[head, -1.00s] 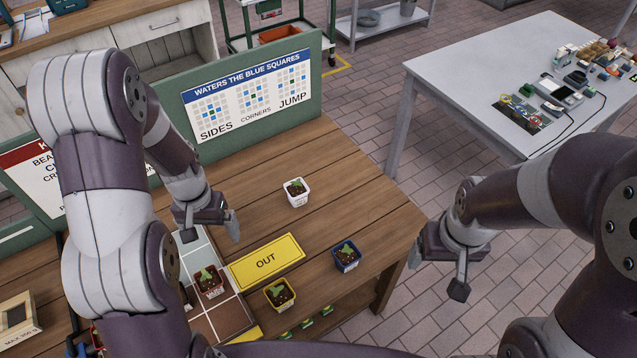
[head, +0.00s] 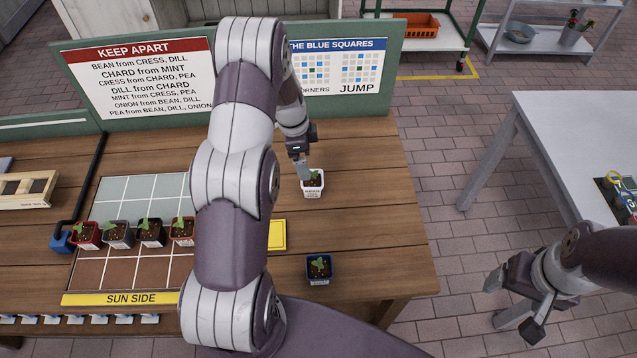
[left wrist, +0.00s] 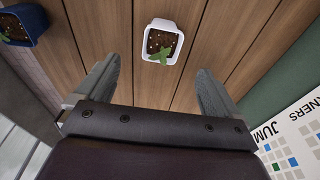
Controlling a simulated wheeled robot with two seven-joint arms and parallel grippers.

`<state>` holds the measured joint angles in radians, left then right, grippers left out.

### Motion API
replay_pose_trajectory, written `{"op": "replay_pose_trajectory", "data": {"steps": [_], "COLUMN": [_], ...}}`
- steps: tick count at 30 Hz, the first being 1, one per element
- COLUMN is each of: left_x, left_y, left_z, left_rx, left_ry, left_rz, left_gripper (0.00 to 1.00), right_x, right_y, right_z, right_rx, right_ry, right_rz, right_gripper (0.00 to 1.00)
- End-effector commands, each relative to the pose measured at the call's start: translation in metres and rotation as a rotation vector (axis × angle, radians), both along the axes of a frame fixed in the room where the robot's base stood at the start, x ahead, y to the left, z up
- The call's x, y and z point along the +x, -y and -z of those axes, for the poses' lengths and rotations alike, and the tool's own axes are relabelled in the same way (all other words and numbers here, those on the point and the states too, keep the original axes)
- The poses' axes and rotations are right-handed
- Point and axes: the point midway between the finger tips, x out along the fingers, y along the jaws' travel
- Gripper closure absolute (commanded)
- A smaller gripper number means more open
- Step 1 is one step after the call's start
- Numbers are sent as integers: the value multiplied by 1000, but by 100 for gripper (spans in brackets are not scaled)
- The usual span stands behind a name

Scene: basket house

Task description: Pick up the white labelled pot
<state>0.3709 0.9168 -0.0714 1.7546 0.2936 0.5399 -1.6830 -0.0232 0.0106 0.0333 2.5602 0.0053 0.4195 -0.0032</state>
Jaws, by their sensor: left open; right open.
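The white labelled pot (head: 312,186) stands upright on the wooden table, with dark soil and a green seedling. It also shows in the left wrist view (left wrist: 152,52), beyond and between the fingertips. My left gripper (head: 304,172) is just behind and above the pot in the head view. In the left wrist view its two fingers (left wrist: 158,80) are spread apart with nothing between them. I see no contact with the pot. My right gripper (head: 512,302) is open and empty, off the table's right side, over the floor.
A blue pot (head: 319,268) stands nearer the table's front edge. Several pots, including a red one (head: 86,235), stand in a row on the tiled grid (head: 113,187). The green board (head: 385,100) borders the back. The yellow sign (head: 278,235) is mostly hidden by my left arm.

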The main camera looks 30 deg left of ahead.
Motion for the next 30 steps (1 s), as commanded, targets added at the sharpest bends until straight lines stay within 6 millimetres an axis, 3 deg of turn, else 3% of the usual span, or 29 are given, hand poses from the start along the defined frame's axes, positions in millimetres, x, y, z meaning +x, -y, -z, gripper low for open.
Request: {"op": "replay_pose_trajectory", "data": {"steps": [9, 14, 21, 29, 30], "left_x": [4, 6, 13, 13, 13], "left_y": [9, 12, 17, 18, 18], "left_z": [60, 76, 115, 123, 123], "left_rx": [-1, 0, 0, 1, 1], "left_ry": [-3, -2, -2, 0, 0], "left_rz": [14, 12, 11, 12, 11], "left_gripper": [5, 5, 5, 5, 11], "right_x": [0, 0, 0, 0, 0], "right_y": [0, 0, 0, 0, 0], "right_z": [-21, -29, -47, -46, -46], "right_rx": [0, 0, 0, 0, 0], "right_ry": [0, 0, 0, 0, 0], "right_rz": [0, 0, 0, 0, 0], "right_gripper": [19, 19, 19, 19, 19]}}
